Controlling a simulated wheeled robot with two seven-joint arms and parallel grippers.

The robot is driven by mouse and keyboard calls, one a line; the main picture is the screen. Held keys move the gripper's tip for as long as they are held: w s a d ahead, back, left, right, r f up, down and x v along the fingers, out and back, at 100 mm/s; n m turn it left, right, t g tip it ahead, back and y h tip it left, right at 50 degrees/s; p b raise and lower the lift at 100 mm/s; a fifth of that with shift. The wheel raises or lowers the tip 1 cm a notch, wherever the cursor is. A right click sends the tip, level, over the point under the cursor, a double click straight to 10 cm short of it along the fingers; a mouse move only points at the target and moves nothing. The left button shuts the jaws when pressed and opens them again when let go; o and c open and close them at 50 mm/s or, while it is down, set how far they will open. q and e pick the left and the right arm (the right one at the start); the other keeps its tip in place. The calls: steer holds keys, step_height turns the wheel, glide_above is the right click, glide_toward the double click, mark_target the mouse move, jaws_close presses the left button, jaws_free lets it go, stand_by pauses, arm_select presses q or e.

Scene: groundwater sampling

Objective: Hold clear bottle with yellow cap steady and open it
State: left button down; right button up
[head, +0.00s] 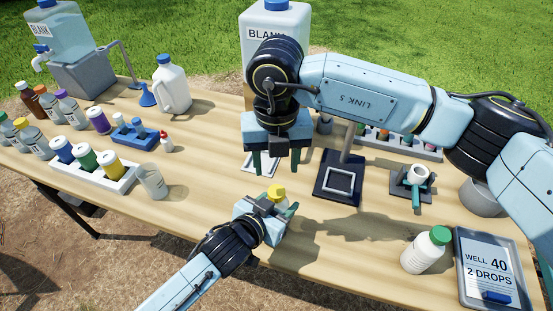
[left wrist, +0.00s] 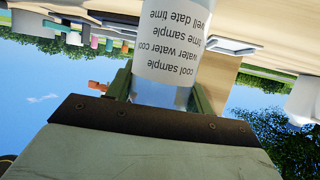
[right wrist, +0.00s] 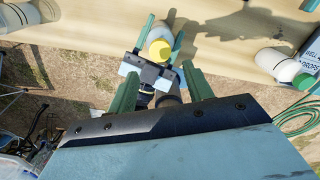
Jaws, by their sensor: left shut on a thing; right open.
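The clear bottle with the yellow cap (head: 276,191) stands near the front middle of the table, between the fingers of my left gripper (head: 268,212). In the left wrist view its printed label (left wrist: 172,45) shows, with the green fingers on both sides of the body. My left gripper is shut on it. The yellow cap (right wrist: 160,50) also shows in the right wrist view, beyond and between my right gripper's fingers. My right gripper (head: 275,163) is open and empty, pointing down above and slightly behind the cap, apart from it.
A white bottle with a green cap (head: 426,250) and a tablet (head: 492,268) reading "WELL 40 2 DROPS" are at the right. A dark stand (head: 338,190) is behind. A white rack (head: 92,172) of capped bottles and a clear cup (head: 152,181) are at the left.

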mark_target(276, 191)
steer(key=m, duration=0.5)
steer(key=shift+m, duration=0.3)
steer(key=m, duration=0.3)
steer(key=shift+m, duration=0.3)
steer(key=shift+f, duration=4.05)
steer(key=shift+c, duration=0.4)
steer(key=c, duration=0.9)
steer(key=n, duration=0.5)
steer(key=shift+r+n, duration=0.1)
steer(key=shift+n, duration=0.2)
steer(key=n, duration=0.4)
steer(key=o, duration=1)
